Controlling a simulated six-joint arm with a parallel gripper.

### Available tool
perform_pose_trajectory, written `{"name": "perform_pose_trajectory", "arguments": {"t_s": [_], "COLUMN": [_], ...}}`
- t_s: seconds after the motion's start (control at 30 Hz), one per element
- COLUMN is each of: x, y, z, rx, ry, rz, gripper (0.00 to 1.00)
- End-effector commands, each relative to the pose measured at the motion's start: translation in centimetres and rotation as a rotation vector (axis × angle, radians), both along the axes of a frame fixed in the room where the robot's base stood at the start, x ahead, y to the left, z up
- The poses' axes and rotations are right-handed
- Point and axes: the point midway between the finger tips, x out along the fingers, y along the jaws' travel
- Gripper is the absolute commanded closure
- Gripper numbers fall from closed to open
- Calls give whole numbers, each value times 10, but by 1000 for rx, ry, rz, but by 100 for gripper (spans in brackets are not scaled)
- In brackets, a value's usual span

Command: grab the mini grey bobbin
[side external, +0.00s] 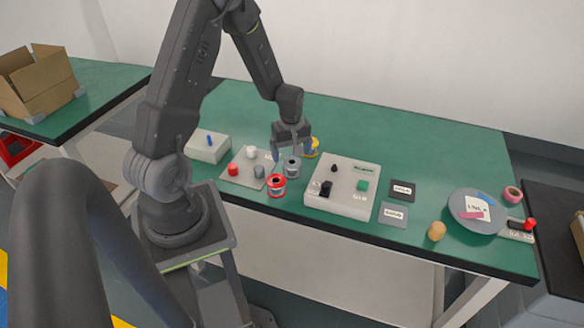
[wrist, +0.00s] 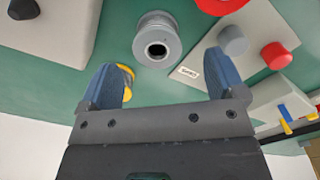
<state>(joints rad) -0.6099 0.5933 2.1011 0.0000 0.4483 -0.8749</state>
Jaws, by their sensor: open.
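The mini grey bobbin (side external: 292,168) stands on the green table below and just in front of my gripper (side external: 291,153). In the wrist view the bobbin (wrist: 157,40) shows its round flange and dark centre hole. It lies beyond the fingertips, roughly midway between them across the picture. My gripper (wrist: 160,68) is open with nothing between its blue-grey fingers, and it looks apart from the bobbin.
A red bobbin (side external: 276,186) stands close in front, and a yellow one (side external: 313,147) is close behind, partly hidden by a finger. The control box (side external: 342,186) is to the right. A panel with knobs (side external: 240,177) is to the left. The back of the table is clear.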

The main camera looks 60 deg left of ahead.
Motion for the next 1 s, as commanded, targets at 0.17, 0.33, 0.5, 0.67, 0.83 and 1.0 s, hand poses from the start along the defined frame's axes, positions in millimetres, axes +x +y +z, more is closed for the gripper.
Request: {"name": "perform_pose_trajectory", "arguments": {"t_s": [0.17,0.33,0.5,0.67,0.83,1.0], "x": [0,3,3,4,4,4], "y": [0,-1,-1,0,0,0], "z": [-12,-35,-56,-61,-61,-60], "rx": [0,-2,-1,1,1,1], "ry": [1,2,2,-2,-2,-1], "rz": [-1,-2,-1,-1,-1,-1], "gripper": [11,11,11,11,13,29]}}
